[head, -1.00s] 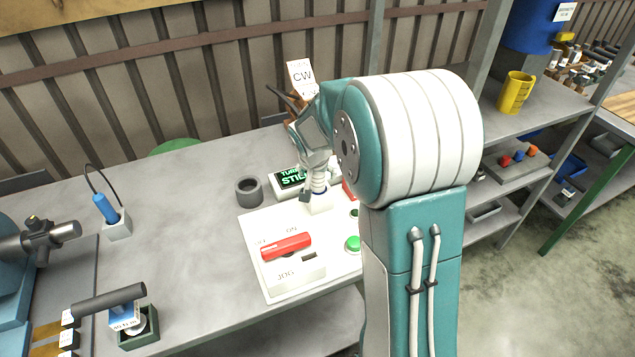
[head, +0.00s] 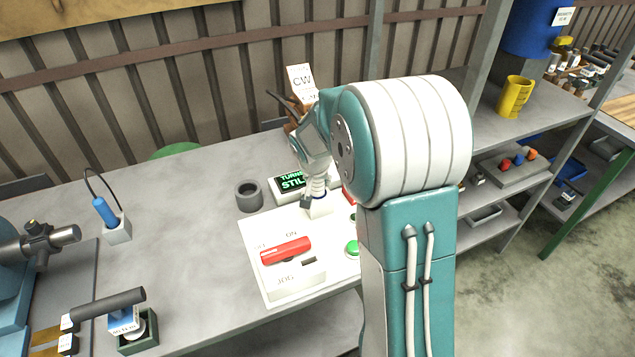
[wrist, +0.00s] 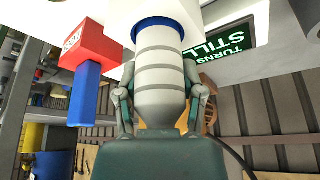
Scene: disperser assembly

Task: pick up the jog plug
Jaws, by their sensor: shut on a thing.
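The jog plug (wrist: 160,80) is a pale grey, ribbed, rounded body with a blue ring at one end. In the wrist view its ringed end meets a white block (wrist: 190,12). I cannot tell how deep it sits there. My gripper (wrist: 160,105) is shut on the plug, one finger on each side. In the head view the plug (head: 318,187) stands upright on the small white block (head: 320,207) at the back of the white control panel (head: 255,228). My arm hides part of the panel's right side.
The panel bears a red switch handle (head: 286,250) on a box marked JOG and a green button (head: 352,248). A display (head: 291,181) reading TURNS STILL and a grey ring (head: 249,196) stand behind it. A red block with a blue handle (wrist: 82,90) is close beside my gripper.

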